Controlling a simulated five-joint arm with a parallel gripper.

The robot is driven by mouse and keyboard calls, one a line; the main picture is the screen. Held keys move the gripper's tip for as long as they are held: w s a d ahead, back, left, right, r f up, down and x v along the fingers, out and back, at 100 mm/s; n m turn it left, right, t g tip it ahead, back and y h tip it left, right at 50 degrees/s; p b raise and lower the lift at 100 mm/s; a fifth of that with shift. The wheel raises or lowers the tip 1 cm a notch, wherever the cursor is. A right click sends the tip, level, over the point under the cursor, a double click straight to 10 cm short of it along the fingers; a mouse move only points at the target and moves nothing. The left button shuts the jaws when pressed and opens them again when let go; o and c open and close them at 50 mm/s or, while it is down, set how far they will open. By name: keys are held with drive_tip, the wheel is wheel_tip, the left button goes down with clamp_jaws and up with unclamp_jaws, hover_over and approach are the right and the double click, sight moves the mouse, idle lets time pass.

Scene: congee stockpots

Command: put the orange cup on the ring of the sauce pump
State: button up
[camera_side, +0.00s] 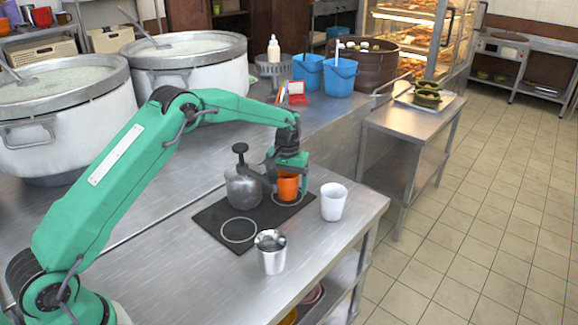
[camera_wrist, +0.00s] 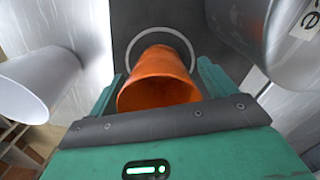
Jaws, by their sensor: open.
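The orange cup (camera_side: 287,188) stands upright on the dark mat (camera_side: 213,221), beside the steel sauce pump (camera_side: 243,188) with its dark knob. A white ring (camera_side: 300,201) shows around the cup's base. In the wrist view the orange cup (camera_wrist: 160,82) is between my fingers, and its base appears inside the ring (camera_wrist: 192,55). My gripper (camera_side: 288,171) is open around the cup from above. It also shows in the wrist view (camera_wrist: 161,76). The sauce pump (camera_wrist: 278,35) is close at the upper right there, cut off by the frame.
A second ring (camera_side: 239,230) on the mat is empty. Large stockpots (camera_side: 65,120) and blue buckets (camera_side: 339,77) are behind. The counter's right edge is near the white cup.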

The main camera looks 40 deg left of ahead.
wheel_tip(320, 180, up, 12)
idle(0.6)
drive_tip(key=shift+r, duration=0.1)
idle(0.4)
drive_tip(key=s+d+r+m+t, duration=0.2)
drive_tip(key=s+d+r+t, duration=0.1)
drive_tip(key=s+r, duration=1.35)
drive_tip(key=s+f+m+t, duration=0.1)
drive_tip(key=s+f, duration=0.2)
drive_tip(key=s, duration=0.7)
drive_tip(key=s+d+f+m+t, duration=0.1)
drive_tip(key=s+f, duration=0.2)
drive_tip(key=s, duration=0.8)
drive_tip(key=shift+s+f+m+t, duration=0.25)
drive_tip(key=shift+s+m+t, duration=0.05)
